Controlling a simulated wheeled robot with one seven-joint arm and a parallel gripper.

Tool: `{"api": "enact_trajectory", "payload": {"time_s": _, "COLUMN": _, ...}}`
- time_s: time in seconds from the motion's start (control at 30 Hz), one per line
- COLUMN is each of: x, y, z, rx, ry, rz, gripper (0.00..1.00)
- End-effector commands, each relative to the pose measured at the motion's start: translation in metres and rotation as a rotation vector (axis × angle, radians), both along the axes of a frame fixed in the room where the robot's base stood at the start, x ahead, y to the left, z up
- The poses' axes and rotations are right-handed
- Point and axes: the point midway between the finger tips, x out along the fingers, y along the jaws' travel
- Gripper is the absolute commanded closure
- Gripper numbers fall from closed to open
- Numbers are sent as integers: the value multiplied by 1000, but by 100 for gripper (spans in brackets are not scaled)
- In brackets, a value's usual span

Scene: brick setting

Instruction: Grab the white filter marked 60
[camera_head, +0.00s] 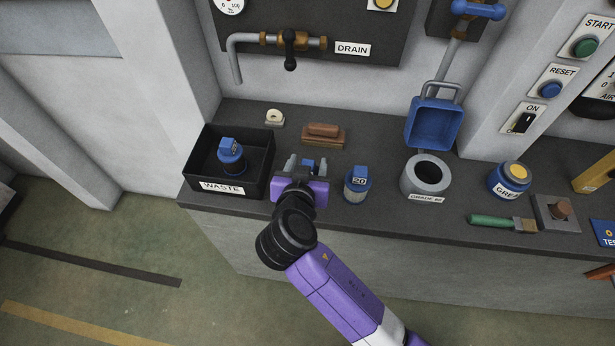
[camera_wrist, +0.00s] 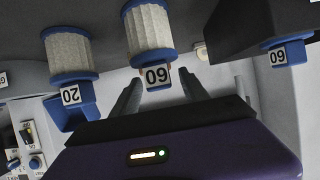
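The white filter marked 60 (camera_wrist: 148,28) has a pleated white body and a blue cap, its label upside down in the wrist view. In the head view only a bit of its blue cap (camera_head: 308,164) shows behind my gripper (camera_head: 305,170). In the wrist view my gripper (camera_wrist: 160,95) is open, with one finger on each side of the blue cap and gaps visible. A second white filter, marked 20 (camera_wrist: 68,54), stands to the right of my gripper in the head view (camera_head: 357,185). A blue-capped, dark-bodied filter (camera_head: 232,158) stands in the waste bin; its label (camera_wrist: 278,57) also reads 60.
The black waste bin (camera_head: 228,190) is close on the left of my gripper. A brown-handled brush (camera_head: 323,135) lies behind it. A grey ring-shaped holder (camera_head: 411,184), a grease jar (camera_head: 507,181) and a green-handled brush (camera_head: 497,222) are to the right.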

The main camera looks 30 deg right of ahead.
Motion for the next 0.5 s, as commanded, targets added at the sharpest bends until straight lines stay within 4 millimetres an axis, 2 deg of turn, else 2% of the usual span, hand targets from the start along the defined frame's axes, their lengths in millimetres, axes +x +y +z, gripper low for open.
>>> {"api": "enact_trajectory", "payload": {"time_s": 0.03, "x": 0, "y": 0, "z": 0, "rx": 0, "ry": 0, "rz": 0, "gripper": 59}}
{"api": "enact_trajectory", "payload": {"time_s": 0.23, "x": 0, "y": 0, "z": 0, "rx": -1, "ry": 1, "rz": 0, "gripper": 98}}
{"api": "enact_trajectory", "payload": {"time_s": 0.5, "x": 0, "y": 0, "z": 0, "rx": -1, "ry": 1, "rz": 0, "gripper": 100}}
